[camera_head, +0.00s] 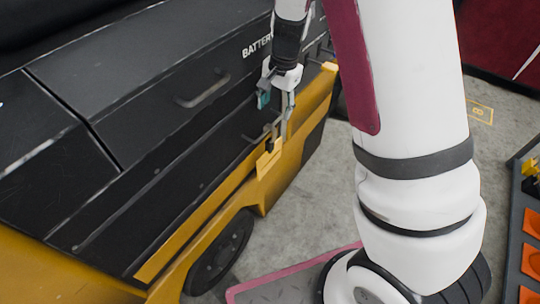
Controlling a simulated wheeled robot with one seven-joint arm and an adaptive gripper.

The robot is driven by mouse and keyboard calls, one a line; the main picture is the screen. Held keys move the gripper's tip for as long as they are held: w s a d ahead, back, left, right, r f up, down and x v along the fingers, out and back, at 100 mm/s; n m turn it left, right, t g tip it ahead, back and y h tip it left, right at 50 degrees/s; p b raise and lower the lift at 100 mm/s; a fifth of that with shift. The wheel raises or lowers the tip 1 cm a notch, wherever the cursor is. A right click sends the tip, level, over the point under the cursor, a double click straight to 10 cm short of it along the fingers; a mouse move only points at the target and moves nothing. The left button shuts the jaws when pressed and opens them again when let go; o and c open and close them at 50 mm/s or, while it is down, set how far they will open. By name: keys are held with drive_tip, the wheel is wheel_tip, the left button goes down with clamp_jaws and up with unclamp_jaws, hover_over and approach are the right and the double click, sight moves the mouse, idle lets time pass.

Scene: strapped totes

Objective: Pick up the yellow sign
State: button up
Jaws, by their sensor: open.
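My gripper (276,103) hangs fingers-down beside the dark side of a black and yellow vehicle. Its fingers are apart, with nothing visible between them. A small upright yellow plate (268,162), which looks like the yellow sign, is just below the gripper at the vehicle's yellow edge. A dark piece shows at its top, and a thin grey strip rises from there towards the right finger. I cannot tell whether the finger touches it. The plate's similar colour makes its outline against the yellow edge hard to see.
The black vehicle body (130,75) with a handle (203,90) and "BATTERY" lettering fills the left. A dark rack with orange bins (531,262) stands at the right edge. A yellow floor marking (481,112) lies at upper right.

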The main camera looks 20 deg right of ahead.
sight(271, 126)
drive_tip(key=f, duration=0.6)
drive_tip(key=a+f+b, duration=0.1)
drive_tip(key=f, duration=0.1)
drive_tip(key=shift+w+f, duration=0.25)
drive_tip(key=shift+f, duration=0.15)
drive_tip(key=shift+a, duration=0.1)
clamp_jaws()
